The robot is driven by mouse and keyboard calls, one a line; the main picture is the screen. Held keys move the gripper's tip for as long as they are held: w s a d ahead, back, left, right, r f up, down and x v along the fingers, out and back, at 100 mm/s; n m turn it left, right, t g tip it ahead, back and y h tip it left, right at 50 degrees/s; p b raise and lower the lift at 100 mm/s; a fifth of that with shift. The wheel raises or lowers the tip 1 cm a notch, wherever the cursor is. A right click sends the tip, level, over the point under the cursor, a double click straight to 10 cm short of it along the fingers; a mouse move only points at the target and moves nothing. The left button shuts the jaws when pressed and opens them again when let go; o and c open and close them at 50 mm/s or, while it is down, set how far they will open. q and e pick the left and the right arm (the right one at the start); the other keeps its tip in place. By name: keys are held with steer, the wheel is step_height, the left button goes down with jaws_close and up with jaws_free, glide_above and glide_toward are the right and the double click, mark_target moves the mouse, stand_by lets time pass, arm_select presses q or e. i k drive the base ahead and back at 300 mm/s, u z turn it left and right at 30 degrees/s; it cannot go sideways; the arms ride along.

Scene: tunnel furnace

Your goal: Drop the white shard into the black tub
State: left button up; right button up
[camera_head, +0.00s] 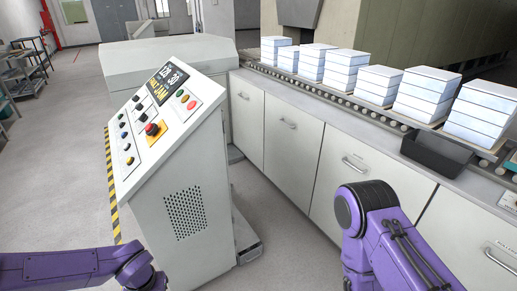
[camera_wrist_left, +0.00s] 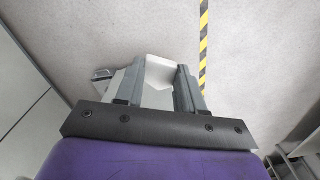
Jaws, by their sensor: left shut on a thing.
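The black tub (camera_head: 437,155) sits at the near edge of the conveyor, on the right of the head view, in front of the white stacks. In the left wrist view my left gripper (camera_wrist_left: 157,88) is shut on the white shard (camera_wrist_left: 160,75), a pale flat piece between its two grey fingers. The shard is over the floor in that view, and its lower part is hidden by the gripper. In the head view only purple links of my left arm show at the lower left, far from the tub. My right arm shows at the lower right, but its gripper does not.
A sloped control console (camera_head: 175,150) stands between my left arm and the conveyor. Several white block stacks (camera_head: 419,95) stand on the roller conveyor (camera_head: 345,100) above grey cabinets (camera_head: 290,135). Yellow-black tape (camera_head: 111,185) marks the floor left of the console. Open floor lies at left.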

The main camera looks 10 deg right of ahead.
mark_target(428, 160)
steer(key=z, duration=2.2)
steer(key=i, duration=1.15)
